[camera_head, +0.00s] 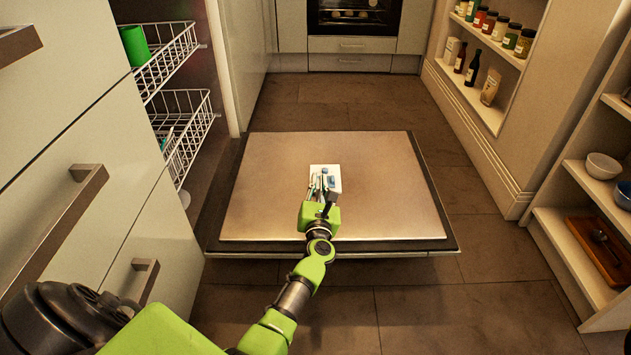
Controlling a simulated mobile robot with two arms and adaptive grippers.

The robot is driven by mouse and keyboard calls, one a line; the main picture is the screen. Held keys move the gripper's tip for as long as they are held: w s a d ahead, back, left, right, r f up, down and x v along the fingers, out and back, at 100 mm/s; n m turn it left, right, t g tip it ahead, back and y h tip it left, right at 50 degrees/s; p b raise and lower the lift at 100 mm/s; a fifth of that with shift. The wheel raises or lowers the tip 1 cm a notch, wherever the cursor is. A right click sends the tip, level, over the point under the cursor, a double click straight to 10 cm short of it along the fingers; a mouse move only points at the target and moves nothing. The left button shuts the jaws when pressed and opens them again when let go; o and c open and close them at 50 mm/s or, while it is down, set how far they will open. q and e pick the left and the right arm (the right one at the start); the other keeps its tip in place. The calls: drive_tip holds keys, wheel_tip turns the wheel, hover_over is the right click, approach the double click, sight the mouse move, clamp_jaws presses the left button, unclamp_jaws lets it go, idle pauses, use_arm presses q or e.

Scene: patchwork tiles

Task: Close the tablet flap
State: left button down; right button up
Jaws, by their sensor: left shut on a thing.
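The open appliance door lies flat, its beige inner panel (265,205) facing up. The tablet flap is too small and too covered by the fingers to make out clearly. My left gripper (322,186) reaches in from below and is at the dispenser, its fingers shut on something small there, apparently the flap. My right gripper is out of view.
Wire racks (184,101) stick out at the left, with a green cup (134,45) in the upper one. Drawers with handles (62,215) flank the left. Shelves with jars (512,38) and bowls (603,165) stand at the right. Floor is clear right of the door.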

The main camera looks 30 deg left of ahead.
sight(319, 189)
use_arm(q)
drive_tip(key=shift+m, duration=0.5)
drive_tip(key=c, duration=2.2)
unclamp_jaws()
drive_tip(key=shift+o, duration=0.2)
drive_tip(key=shift+d, duration=0.1)
drive_tip(key=shift+v, duration=3.75)
